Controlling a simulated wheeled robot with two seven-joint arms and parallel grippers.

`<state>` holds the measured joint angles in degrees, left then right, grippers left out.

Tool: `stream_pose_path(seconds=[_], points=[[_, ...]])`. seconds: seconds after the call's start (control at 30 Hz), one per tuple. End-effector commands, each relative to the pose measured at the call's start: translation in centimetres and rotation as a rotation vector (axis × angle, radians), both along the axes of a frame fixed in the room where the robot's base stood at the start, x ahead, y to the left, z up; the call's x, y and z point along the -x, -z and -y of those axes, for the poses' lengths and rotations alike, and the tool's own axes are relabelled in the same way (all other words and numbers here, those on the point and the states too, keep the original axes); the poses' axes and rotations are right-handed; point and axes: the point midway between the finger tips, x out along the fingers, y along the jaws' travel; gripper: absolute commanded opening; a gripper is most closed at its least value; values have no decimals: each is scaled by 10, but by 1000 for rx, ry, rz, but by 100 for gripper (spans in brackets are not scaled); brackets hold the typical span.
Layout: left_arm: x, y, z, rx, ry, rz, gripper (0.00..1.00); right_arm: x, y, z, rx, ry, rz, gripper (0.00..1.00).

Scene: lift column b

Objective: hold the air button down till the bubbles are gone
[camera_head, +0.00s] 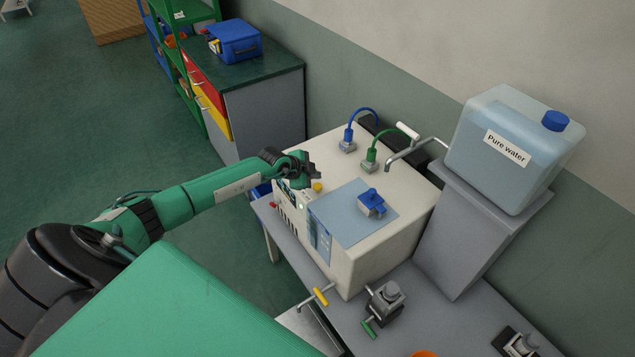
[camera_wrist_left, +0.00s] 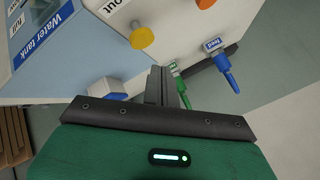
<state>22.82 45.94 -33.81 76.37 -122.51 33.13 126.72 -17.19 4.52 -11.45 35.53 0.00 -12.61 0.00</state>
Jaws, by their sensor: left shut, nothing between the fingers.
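The white machine (camera_head: 385,235) stands on a grey bench. My left gripper (camera_head: 308,168) is shut and empty at its far front corner, close to a yellow knob (camera_head: 317,187). In the left wrist view the shut fingers (camera_wrist_left: 157,82) point toward the machine's white face. The yellow knob (camera_wrist_left: 141,36) is ahead of them and a blue button-like part (camera_wrist_left: 106,88) is to their left. I cannot read an air label, and whether the fingertips touch anything is unclear. A blue-tinted panel (camera_wrist_left: 55,40) reads "Water tank". No bubbles can be made out. My right gripper is out of view.
A blue plug (camera_head: 348,138) and a green plug (camera_head: 370,158) with hoses stand on the machine. A blue valve (camera_head: 371,203) sits on the tank lid. A water canister (camera_head: 500,170) stands right on a grey pedestal. A yellow-handled valve (camera_head: 320,296) sticks out in front.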

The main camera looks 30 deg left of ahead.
Motion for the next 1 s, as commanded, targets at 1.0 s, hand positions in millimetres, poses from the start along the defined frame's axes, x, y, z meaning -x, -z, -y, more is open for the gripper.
stream_pose_path(seconds=[1.0], points=[[2, -32, 25, 46, 35, 47, 0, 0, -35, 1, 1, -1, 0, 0]])
